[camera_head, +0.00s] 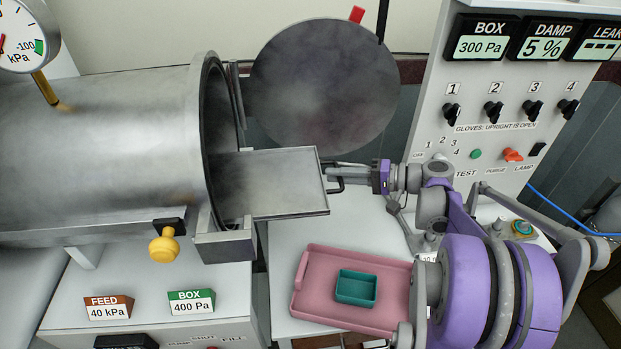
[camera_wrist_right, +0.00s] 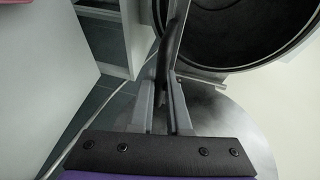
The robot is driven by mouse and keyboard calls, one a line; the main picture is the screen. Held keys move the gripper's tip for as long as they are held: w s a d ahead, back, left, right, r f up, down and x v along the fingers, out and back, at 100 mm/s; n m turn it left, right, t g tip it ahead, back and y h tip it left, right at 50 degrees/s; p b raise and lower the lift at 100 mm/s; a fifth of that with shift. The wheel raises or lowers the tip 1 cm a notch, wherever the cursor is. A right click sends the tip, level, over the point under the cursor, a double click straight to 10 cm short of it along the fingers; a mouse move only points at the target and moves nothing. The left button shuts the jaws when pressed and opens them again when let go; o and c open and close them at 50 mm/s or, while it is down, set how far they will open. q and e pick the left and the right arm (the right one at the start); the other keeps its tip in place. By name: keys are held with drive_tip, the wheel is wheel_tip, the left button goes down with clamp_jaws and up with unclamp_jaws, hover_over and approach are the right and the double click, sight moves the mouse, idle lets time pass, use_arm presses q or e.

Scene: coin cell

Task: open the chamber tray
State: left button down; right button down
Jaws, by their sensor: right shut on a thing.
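The metal chamber tray (camera_head: 272,184) sticks part way out of the open mouth of the grey cylindrical chamber (camera_head: 110,150). Its far end is inside the chamber. A dark handle (camera_head: 339,183) is on the tray's right end. My right gripper (camera_head: 336,174) reaches in from the right and is shut on that handle. In the right wrist view my fingers (camera_wrist_right: 168,105) close around a dark bar (camera_wrist_right: 176,45). The round chamber door (camera_head: 325,87) stands swung open behind the tray. My left gripper is not in view.
A pink tray (camera_head: 308,268) with a small teal box (camera_head: 356,287) in it lies on the bench below the chamber tray. A control panel (camera_head: 505,110) with knobs and displays stands at the right. A yellow knob (camera_head: 164,246) sticks out below the chamber mouth.

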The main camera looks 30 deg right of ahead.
drive_tip(key=shift+s+d, duration=0.2)
drive_tip(key=shift+d, duration=0.3)
drive_tip(key=shift+s+d, duration=0.2)
drive_tip(key=shift+d, duration=0.3)
drive_tip(key=c, duration=0.9)
unclamp_jaws()
drive_tip(key=b+v, duration=0.1)
drive_tip(key=v, duration=0.9)
drive_tip(key=shift+s+d+r, duration=0.1)
drive_tip(key=shift+s+d, duration=0.15)
drive_tip(key=shift+d, duration=0.05)
